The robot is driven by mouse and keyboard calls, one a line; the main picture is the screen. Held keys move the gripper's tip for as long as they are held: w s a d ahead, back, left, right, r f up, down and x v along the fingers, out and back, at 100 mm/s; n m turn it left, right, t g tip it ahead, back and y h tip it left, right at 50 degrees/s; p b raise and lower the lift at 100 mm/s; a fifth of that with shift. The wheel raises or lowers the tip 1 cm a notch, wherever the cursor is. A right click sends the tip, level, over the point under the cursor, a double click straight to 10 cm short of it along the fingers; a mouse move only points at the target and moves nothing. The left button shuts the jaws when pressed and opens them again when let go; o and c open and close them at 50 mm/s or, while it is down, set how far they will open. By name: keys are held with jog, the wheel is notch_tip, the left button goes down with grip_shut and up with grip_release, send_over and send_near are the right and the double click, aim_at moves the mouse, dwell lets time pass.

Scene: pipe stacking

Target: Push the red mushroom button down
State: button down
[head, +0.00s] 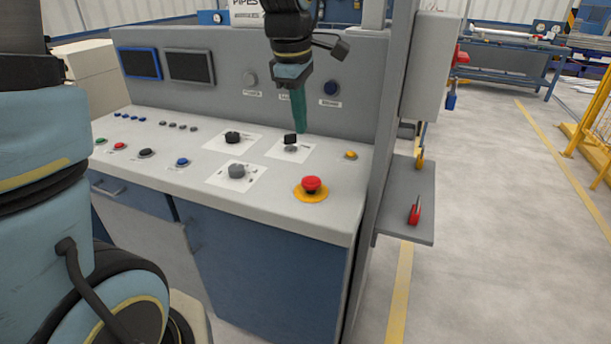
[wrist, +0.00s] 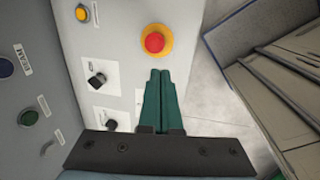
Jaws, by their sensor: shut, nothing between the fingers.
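The red mushroom button (head: 311,185) sits on a round yellow base (head: 311,196) near the front right corner of the console top. In the wrist view the red button (wrist: 155,42) lies just beyond the fingertips, with its yellow ring (wrist: 168,37) around it. My gripper (head: 300,130) points down over the console, behind and a little left of the button in the head view. Its green fingers are together and empty, also in the wrist view (wrist: 160,72). The gripper appears apart from the button.
The console top (head: 262,200) carries a black knob (head: 233,137), another black switch (head: 290,139), a grey knob (head: 237,171) and a small yellow button (head: 351,155). A grey post and side shelf (head: 408,190) stand to the right. The console's upright back panel (head: 215,95) rises behind.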

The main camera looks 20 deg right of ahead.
aim_at(308, 182)
dwell(0.3)
jog(key=f+p, duration=0.1)
jog(key=f, duration=0.3)
jog(key=w+d+f+p, duration=0.1)
jog(key=f, duration=0.4)
jog(key=d+f+p, duration=0.1)
jog(key=f+p, duration=0.1)
jog(key=f, duration=0.3)
jog(key=shift+w, duration=0.25)
